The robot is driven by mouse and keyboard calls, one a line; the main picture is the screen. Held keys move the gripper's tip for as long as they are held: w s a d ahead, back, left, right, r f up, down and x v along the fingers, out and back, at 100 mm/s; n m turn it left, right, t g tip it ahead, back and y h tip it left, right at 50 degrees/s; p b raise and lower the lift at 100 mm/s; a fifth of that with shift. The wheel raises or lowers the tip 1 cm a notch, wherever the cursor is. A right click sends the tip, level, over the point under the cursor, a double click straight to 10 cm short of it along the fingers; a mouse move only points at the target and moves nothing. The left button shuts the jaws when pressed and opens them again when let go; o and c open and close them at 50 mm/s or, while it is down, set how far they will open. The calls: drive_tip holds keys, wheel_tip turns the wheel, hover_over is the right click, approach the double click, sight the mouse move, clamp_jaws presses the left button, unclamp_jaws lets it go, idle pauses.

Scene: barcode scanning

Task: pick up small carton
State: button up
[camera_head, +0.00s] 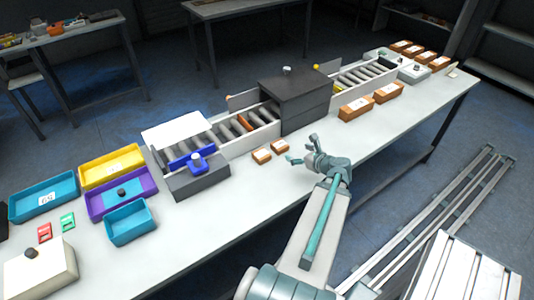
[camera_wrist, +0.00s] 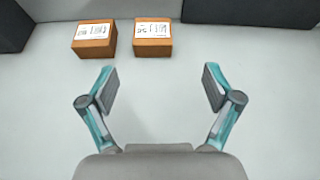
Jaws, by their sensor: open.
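Two small brown cartons with white labels on top stand side by side on the table, the left one (camera_head: 262,156) and the right one (camera_head: 280,146). In the wrist view the left carton (camera_wrist: 95,40) and the right carton (camera_wrist: 153,39) sit at the top, with a narrow gap between them. My gripper (camera_head: 292,160) is open and empty above the table, to the right of the cartons in the head view. In the wrist view its fingertips (camera_wrist: 158,88) are spread wide, and both cartons lie beyond them, untouched.
A roller conveyor (camera_head: 238,129) with a dark box-shaped housing (camera_head: 295,98) runs behind the cartons. Larger brown cartons (camera_head: 356,108) stand farther right. Blue (camera_head: 131,222), yellow and purple trays stand at left. The table (camera_head: 235,235) is clear around my gripper.

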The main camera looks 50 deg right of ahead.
sight(280, 144)
drive_tip(key=shift+w+a, duration=0.15)
drive_tip(key=shift+w, duration=0.35)
drive_tip(key=shift+w+t, duration=0.3)
drive_tip(key=shift+w, duration=0.05)
drive_tip(key=p+x, duration=0.1)
drive_tip(key=x, duration=0.3)
drive_tip(key=shift+w+f, duration=0.1)
drive_tip(key=shift+p+x, duration=1.4)
drive_tip(key=shift+x, duration=1.4)
drive_tip(key=shift+a, duration=0.1)
drive_tip(key=c, duration=1.4)
drive_tip(key=shift+o, duration=0.2)
